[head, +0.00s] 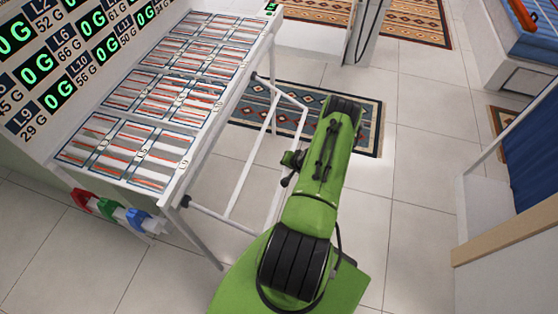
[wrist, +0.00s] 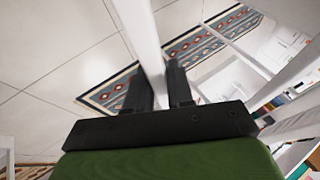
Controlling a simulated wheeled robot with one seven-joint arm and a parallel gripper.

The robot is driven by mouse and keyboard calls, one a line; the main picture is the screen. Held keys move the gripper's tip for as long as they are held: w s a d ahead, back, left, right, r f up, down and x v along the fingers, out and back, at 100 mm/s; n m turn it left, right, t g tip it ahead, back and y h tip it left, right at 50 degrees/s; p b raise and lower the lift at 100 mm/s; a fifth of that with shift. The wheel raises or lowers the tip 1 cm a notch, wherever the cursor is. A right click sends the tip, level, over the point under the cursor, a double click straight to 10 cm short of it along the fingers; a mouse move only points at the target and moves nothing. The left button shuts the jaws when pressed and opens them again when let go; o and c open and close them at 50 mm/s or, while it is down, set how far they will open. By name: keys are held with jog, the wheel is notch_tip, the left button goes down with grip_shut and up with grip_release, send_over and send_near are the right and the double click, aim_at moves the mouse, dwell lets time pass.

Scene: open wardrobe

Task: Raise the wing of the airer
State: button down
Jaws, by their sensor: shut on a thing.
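The airer's wing (head: 250,163) is a white frame of thin bars. In the head view it hangs steeply down beside the long edge of a white slatted panel (head: 150,118). In the wrist view my gripper (wrist: 160,82) has its two black fingers on either side of a white bar (wrist: 144,35) of the frame and is shut on it. In the head view my green arm reaches down along the wing's right side and hides my gripper and part of the outer bar.
A board of green number displays (head: 75,55) stands behind the panel. Red, green and blue clips (head: 112,208) hang at its front end. A patterned rug (head: 365,125) lies beyond the wing. Tiled floor is open to the right, before a white unit with a blue cloth (head: 530,150).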

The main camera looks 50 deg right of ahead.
jog(key=s+r+g+h+p, duration=0.1)
jog(key=r+g+p, duration=0.1)
jog(key=r, duration=0.4)
jog(key=s+d+r+n+g+p, duration=0.1)
jog(key=s+r+g+p, duration=0.1)
jog(key=r, duration=0.5)
jog(key=shift+d+g+h+p, duration=0.15)
jog(key=shift+g+h+p, duration=0.3)
jog(key=shift+p, duration=0.35)
jog(key=shift+r, duration=0.15)
jog(key=c, duration=1.1)
grip_release()
jog(key=shift+r, duration=0.1)
jog(key=v, duration=1.5)
jog(key=shift+r, duration=0.3)
